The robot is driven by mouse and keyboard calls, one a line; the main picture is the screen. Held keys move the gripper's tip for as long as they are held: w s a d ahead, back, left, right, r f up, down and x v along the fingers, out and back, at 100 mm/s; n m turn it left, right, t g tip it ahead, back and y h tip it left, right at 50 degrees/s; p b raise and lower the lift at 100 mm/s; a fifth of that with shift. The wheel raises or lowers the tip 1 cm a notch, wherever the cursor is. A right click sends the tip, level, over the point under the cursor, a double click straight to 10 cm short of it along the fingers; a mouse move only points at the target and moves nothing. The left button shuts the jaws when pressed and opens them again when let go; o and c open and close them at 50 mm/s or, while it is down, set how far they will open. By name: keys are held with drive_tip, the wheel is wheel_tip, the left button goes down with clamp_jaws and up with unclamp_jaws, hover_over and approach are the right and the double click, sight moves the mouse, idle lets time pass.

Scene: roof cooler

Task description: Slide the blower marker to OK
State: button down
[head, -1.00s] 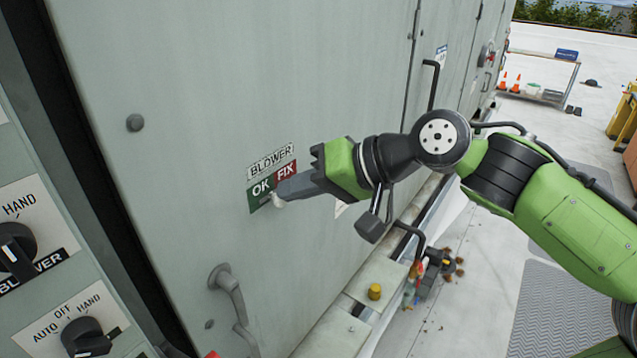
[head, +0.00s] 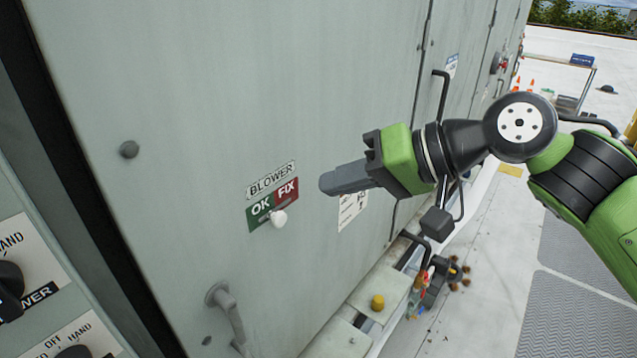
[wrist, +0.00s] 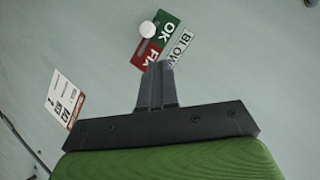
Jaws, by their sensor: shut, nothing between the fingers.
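The blower marker is a white round knob (head: 279,218) on the lower edge of a plate (head: 258,217) fixed to the grey cabinet door. The plate has a green OK half on the left and a red FIX half on the right. In the head view the knob shows below the border between the two halves; its exact place in the slot is hard to tell. In the wrist view the knob (wrist: 147,30) shows beside the OK lettering. My gripper (head: 324,184) is shut and empty, to the right of the plate, apart from the knob.
A BLOWER label (head: 271,180) sits above the plate, and a white notice (head: 352,208) is behind my gripper. A door handle (head: 226,305) sticks out below left. A panel with rotary switches (head: 10,285) stands at the left. The door face around the plate is flat.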

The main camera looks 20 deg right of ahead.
drive_tip(key=v, duration=0.5)
drive_tip(key=shift+w+d, duration=0.25)
drive_tip(key=shift+w, duration=0.05)
drive_tip(key=shift+f, duration=0.1)
